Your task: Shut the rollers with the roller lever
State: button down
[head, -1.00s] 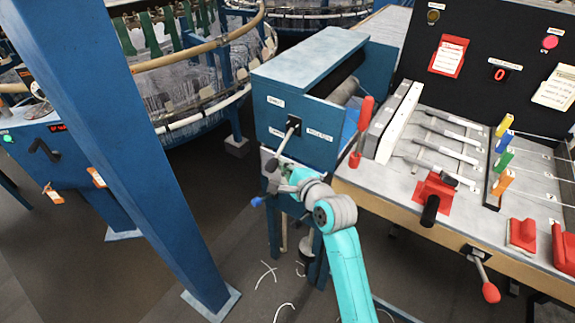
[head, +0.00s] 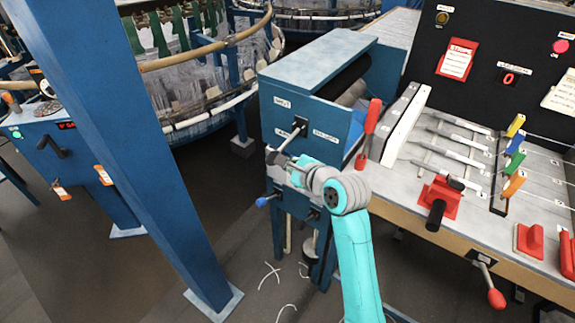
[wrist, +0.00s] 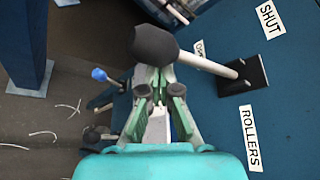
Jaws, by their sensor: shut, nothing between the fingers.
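The roller lever (head: 289,138) is a pale rod with a black knob (head: 272,157) on the front of a blue roller box (head: 335,117). It slants down and left from its black pivot plate, across the OPEN label; the SHUT label (head: 282,102) is above. In the wrist view the knob (wrist: 153,45) and rod (wrist: 208,64) lie just past my fingertips. My gripper (head: 284,166) is shut and empty, close under the knob; it also shows in the wrist view (wrist: 157,78). The knob overlaps the fingertips there, and I cannot tell if they touch.
A blue-tipped handle (head: 265,201) sticks out below the lever. A blue post (head: 130,150) stands to the left. On the right, a worktop (head: 400,185) carries a red upright handle (head: 371,120) and a red clamp (head: 438,197). Open floor lies between post and box.

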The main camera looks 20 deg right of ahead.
aim_at(284, 148)
notch_tip(284, 148, up, 5)
jog(key=shift+s+a+r+m+g+y, duration=0.1)
jog(key=shift+m+g+y, duration=0.25)
jog(key=shift+m, duration=0.15)
jog(key=shift+a+m+g+y, duration=0.1)
jog(key=shift+m+g+y, duration=0.2)
jog(key=shift+m, duration=0.2)
jog(key=shift+w+d+r, duration=0.15)
jog(key=shift+r, duration=0.4)
jog(key=shift+w+d+r, duration=0.1)
jog(key=shift+d+r, duration=0.05)
jog(key=shift+r, duration=0.4)
jog(key=shift+r, duration=0.3)
jog(key=shift+d, duration=0.1)
